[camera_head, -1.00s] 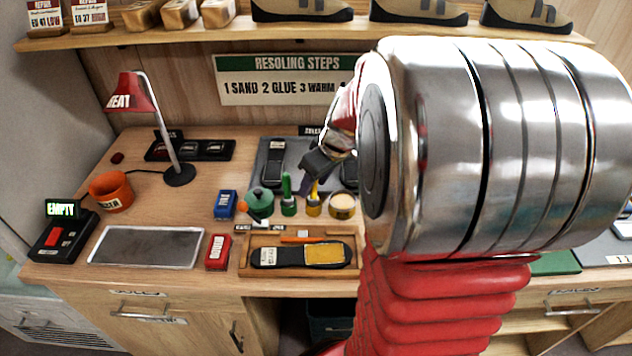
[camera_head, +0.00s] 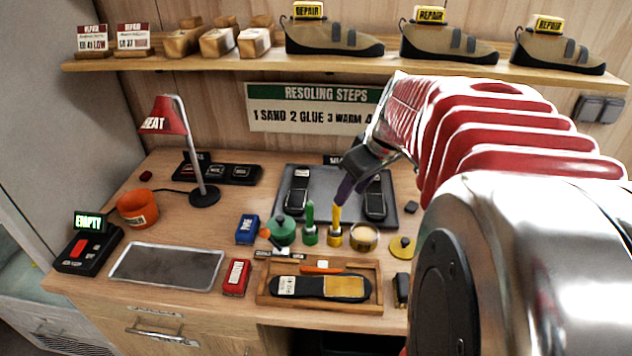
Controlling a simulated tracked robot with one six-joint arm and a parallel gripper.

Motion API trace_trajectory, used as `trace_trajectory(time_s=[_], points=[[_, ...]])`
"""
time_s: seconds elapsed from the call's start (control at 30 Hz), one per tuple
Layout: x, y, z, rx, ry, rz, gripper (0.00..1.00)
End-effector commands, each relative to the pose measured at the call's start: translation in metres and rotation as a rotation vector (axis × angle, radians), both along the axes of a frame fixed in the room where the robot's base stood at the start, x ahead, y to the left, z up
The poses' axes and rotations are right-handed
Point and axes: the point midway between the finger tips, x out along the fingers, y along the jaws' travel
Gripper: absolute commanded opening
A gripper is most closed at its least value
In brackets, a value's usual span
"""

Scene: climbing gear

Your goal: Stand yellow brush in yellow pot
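The yellow brush (camera_head: 337,216) stands upright on the bench, its handle pointing up. Its lower end is at a small yellow holder (camera_head: 333,238); I cannot tell how deep it sits. Just right of it is an open, yellow-rimmed pot (camera_head: 363,239) with a pale filling. My gripper (camera_head: 345,190) reaches in from the upper right, its dark purple fingers at the top of the yellow handle. I cannot tell whether the fingers touch, grip or only overlap the brush in the view.
A green brush (camera_head: 310,217) and a green pot (camera_head: 284,231) stand close on the left. A yellow lid (camera_head: 402,247) lies to the right. In front is a wooden tray (camera_head: 374,296) with a sole; behind is a dark tray (camera_head: 335,184). My arm covers the right side.

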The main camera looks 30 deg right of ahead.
Motion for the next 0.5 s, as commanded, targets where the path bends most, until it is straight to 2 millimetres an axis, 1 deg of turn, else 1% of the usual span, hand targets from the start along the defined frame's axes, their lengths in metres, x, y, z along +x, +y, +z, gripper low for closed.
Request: trace_trajectory(time_s=[0.03, 0.1, 0.2, 0.5], points=[[-0.003, -0.001, 0.007, 0.000, -0.002, -0.001, 0.39], [-0.006, -0.001, 0.015, -0.001, -0.002, -0.002, 0.39], [-0.009, -0.001, 0.021, 0.000, -0.001, -0.001, 0.39], [-0.010, -0.001, 0.024, 0.001, 0.001, 0.000, 0.39]])
